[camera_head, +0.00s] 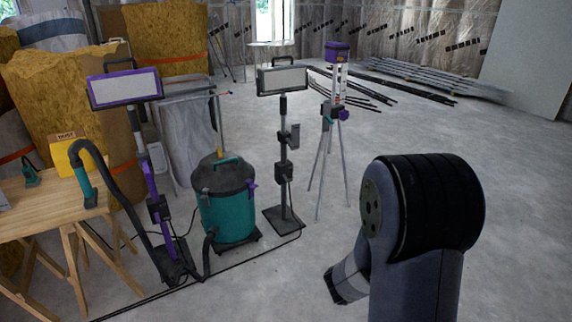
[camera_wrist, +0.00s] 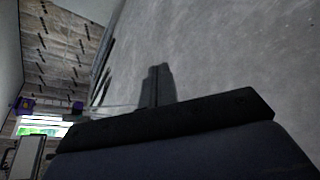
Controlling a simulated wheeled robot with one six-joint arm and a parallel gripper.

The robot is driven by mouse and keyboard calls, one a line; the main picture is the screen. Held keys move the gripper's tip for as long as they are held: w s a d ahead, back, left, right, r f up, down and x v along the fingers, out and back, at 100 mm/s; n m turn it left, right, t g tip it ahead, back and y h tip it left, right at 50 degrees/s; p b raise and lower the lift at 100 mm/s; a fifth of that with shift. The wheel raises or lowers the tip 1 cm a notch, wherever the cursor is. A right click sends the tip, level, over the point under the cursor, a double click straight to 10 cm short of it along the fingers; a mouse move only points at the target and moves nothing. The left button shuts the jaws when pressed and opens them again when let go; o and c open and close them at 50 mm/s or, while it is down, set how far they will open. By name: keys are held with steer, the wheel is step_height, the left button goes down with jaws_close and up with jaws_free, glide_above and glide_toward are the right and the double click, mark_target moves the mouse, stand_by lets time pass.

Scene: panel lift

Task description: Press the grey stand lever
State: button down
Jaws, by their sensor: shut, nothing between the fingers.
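The grey work-light stand (camera_head: 284,165) stands upright on a dark square base in the middle of the head view, its lamp (camera_head: 283,79) on top. A framed light panel (camera_wrist: 22,158), probably the grey stand's lamp, shows at the lower left there. The lever cannot be made out in the wrist view. In the head view my arm is at the right, apart from the stand.
A purple light stand (camera_head: 152,180) and a teal vacuum (camera_head: 227,215) stand left of the grey stand. A tripod (camera_head: 335,115) with a purple top stands just right of it. A wooden workbench (camera_head: 50,212) is at the left. Cables cross the floor.

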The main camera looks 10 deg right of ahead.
steer(key=w+a+f+n+t+b, duration=0.1)
steer(key=w+f+n+b, duration=0.1)
steer(key=f, duration=0.3)
steer(key=w+a+f+n+t+y+b, duration=0.1)
steer(key=w+f+n+t+b, duration=0.1)
steer(key=f, duration=0.4)
steer(key=shift+w+f+n+b, duration=0.15)
steer(key=shift+w+n+b, duration=0.15)
steer(key=shift+w+b, duration=0.3)
